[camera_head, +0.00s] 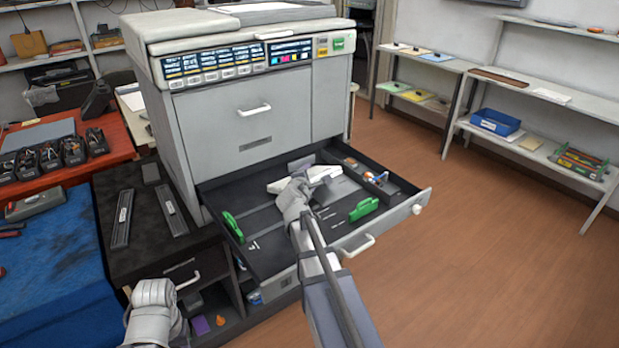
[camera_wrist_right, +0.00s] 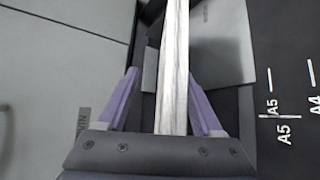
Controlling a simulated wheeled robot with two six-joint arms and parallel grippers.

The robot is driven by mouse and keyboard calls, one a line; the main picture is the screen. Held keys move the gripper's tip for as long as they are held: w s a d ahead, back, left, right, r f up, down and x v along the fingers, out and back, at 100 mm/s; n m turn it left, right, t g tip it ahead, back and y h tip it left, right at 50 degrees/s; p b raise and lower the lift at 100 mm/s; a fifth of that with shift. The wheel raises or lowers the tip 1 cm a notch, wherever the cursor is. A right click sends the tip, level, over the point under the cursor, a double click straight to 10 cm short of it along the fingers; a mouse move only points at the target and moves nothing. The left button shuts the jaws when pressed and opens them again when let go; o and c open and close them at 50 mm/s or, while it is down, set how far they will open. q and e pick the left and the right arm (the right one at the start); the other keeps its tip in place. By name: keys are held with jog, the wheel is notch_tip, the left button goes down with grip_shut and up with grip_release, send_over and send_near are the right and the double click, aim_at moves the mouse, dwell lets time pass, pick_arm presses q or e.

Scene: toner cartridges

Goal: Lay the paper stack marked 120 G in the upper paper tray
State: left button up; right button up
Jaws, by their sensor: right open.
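The upper paper tray (camera_head: 275,262) is pulled out from the grey printer, with green guides (camera_head: 363,208) inside. A white paper stack (camera_head: 272,188) is at the tray, partly hidden by my right gripper (camera_head: 308,173). In the right wrist view, the stack (camera_wrist_right: 174,70) shows as a pale edge-on band between the purple fingers of my right gripper (camera_wrist_right: 165,98). The fingers are open, with a gap on each side of the stack. No 120 G mark is readable. My left wrist (camera_head: 152,295) is low at the left; its fingers cannot be made out.
The printer body (camera_head: 245,110) stands behind the tray. A side compartment (camera_head: 365,175) at the tray's right holds small parts. A dark surface with two long black cartridges (camera_head: 123,218) lies left of the printer. Shelves with paper and a blue bin (camera_head: 495,122) stand right, beyond open floor.

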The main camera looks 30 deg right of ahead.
jog(key=shift+s, duration=0.1)
jog(key=shift+p+v, duration=1)
jog(key=shift+v, duration=1.95)
jog(key=shift+r, duration=0.15)
jog(key=s+r+p, duration=0.4)
jog(key=r+p, duration=0.3)
jog(key=p, duration=0.1)
jog(key=shift+d+r, duration=0.15)
jog(key=shift+r, duration=0.25)
